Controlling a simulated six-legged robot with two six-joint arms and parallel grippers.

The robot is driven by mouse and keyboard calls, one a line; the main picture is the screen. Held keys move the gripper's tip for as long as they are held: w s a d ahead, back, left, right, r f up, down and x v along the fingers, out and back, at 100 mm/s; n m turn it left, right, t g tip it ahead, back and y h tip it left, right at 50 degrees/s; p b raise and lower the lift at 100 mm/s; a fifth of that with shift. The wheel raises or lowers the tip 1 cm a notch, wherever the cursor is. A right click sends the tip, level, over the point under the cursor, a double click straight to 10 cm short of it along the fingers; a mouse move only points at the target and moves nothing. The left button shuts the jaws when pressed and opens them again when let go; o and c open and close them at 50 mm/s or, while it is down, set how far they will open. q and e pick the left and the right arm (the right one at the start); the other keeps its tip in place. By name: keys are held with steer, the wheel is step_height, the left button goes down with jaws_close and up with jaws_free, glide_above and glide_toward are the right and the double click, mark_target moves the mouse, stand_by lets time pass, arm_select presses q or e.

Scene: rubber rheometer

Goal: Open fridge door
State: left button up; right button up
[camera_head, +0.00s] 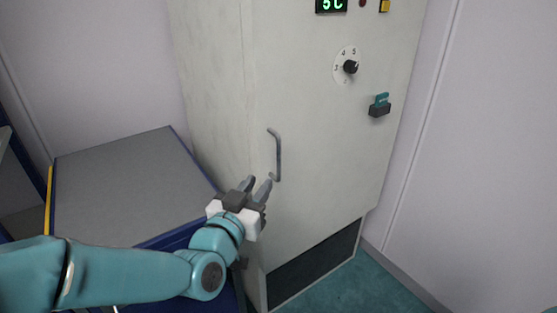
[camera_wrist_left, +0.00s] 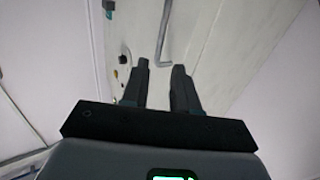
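The fridge (camera_head: 310,120) is a tall off-white cabinet, and its front door looks shut. A grey bar handle (camera_head: 278,155) stands upright near the left edge of the door. My left gripper (camera_head: 257,184) is just below and left of the handle's lower end, with its two fingers apart and nothing between them. In the left wrist view, my left gripper (camera_wrist_left: 162,68) points at the handle (camera_wrist_left: 164,40), whose bent end lies just beyond the gap between the fingertips. I cannot see contact. My right gripper is in neither view.
The door carries a dial (camera_head: 350,67), a green display (camera_head: 331,5) and a small teal-and-black latch (camera_head: 379,105). Teal floor (camera_head: 350,290) is clear at front right.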

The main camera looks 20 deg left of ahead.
mark_target(278, 158)
arm_select(q)
steer(key=w, duration=0.8)
steer(key=w+p, duration=0.1)
steer(key=w, duration=0.3)
steer(key=shift+w+d, duration=0.25)
steer(key=shift+d, duration=0.1)
jaws_close()
